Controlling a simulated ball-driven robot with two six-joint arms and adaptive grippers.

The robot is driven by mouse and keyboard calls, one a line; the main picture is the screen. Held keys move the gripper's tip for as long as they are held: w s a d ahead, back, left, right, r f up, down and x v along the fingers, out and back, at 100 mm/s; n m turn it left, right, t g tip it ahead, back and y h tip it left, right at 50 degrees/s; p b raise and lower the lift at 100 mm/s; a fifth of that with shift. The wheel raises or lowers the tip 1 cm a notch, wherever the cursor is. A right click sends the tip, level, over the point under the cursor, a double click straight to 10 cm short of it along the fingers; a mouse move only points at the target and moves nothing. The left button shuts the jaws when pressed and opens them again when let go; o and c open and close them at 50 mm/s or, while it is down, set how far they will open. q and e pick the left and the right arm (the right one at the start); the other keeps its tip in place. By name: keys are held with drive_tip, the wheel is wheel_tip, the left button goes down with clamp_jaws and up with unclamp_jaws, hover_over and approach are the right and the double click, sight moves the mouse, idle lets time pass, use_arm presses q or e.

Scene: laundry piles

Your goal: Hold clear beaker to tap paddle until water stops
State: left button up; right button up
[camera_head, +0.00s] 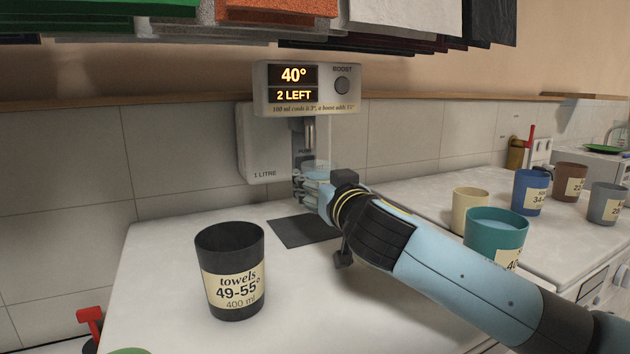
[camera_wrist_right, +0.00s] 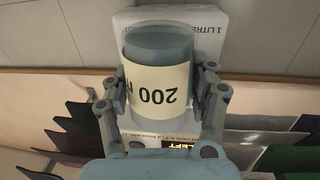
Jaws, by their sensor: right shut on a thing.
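The clear beaker (camera_wrist_right: 160,85) carries a cream label reading 200 and shows bluish water inside. My right gripper (camera_wrist_right: 158,92) is shut around its sides in the right wrist view. In the head view the beaker's rim (camera_head: 320,165) shows under the spout of the tap unit (camera_head: 250,145), in front of its paddle area. My gripper and wrist hide most of the beaker there, so I cannot tell whether it touches the paddle. The display (camera_head: 293,84) reads 40° and 2 LEFT. My left gripper is not in view.
A black towels cup (camera_head: 232,285) stands on the white counter at left. A dark mat (camera_head: 300,232) lies below the tap. A teal cup (camera_head: 496,240) with water, a cream cup (camera_head: 470,210) and other cups stand at right. Folded laundry (camera_head: 400,18) hangs above.

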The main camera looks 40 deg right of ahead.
drive_tip(key=shift+s+a, duration=0.1)
drive_tip(key=shift+s, duration=0.1)
drive_tip(key=shift+s, duration=0.1)
drive_tip(key=d+b+v, duration=0.1)
drive_tip(key=v, duration=0.8)
drive_tip(key=shift+s, duration=0.6)
drive_tip(key=shift+s+a, duration=0.1)
drive_tip(key=shift+a, duration=0.1)
